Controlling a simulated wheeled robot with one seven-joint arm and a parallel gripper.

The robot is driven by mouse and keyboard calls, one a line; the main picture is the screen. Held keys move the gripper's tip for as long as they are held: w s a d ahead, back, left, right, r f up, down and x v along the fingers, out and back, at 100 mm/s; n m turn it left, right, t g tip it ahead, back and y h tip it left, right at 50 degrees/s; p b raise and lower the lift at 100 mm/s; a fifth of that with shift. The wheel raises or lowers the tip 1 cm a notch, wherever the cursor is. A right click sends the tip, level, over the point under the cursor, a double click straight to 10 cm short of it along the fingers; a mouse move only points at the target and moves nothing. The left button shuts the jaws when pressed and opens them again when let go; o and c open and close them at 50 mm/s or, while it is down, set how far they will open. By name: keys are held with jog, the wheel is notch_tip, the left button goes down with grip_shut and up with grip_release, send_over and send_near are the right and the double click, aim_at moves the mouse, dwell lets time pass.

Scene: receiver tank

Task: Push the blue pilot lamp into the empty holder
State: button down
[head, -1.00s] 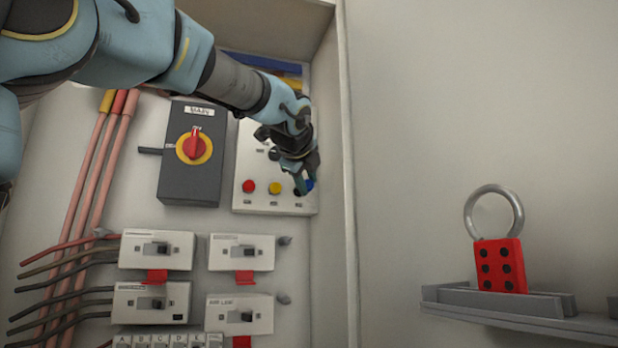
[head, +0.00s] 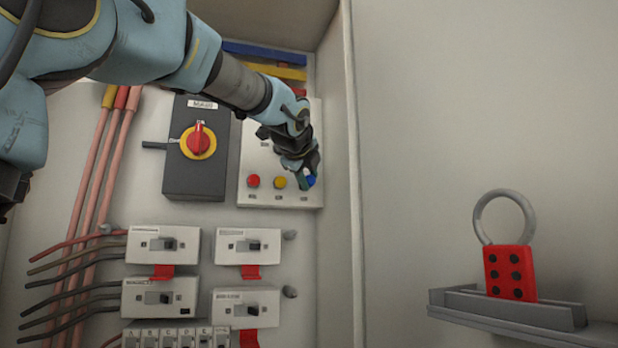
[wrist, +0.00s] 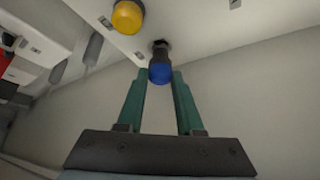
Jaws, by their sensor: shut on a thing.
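The blue pilot lamp (wrist: 160,73) is between the green fingertips of my gripper (wrist: 159,76) in the wrist view. My gripper is shut on it. The lamp's dark rear end points at a dark round hole, the holder (wrist: 161,45), in the light panel. I cannot tell how far the lamp's end is inside it. In the head view the blue lamp (head: 311,181) shows beside my gripper (head: 306,181) at the panel's lower right. The holder is hidden there behind my gripper and the lamp.
The lamp panel (head: 253,197) also carries a red lamp (head: 253,181) and a yellow lamp (head: 280,183), to the left of my gripper. The cabinet's side wall (head: 338,150) is close on the right. A main switch box (head: 195,185) is left. A red hasp (head: 510,272) stands on a shelf.

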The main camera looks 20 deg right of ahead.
jog(key=shift+w+d+p, duration=0.15)
jog(key=shift+w+p, duration=1.05)
jog(key=shift+w, duration=0.05)
dwell(0.7)
jog(key=shift+c, duration=2.4)
grip_release()
jog(key=b+v, duration=0.4)
jog(key=v, duration=0.6)
jog(key=shift+s, duration=0.25)
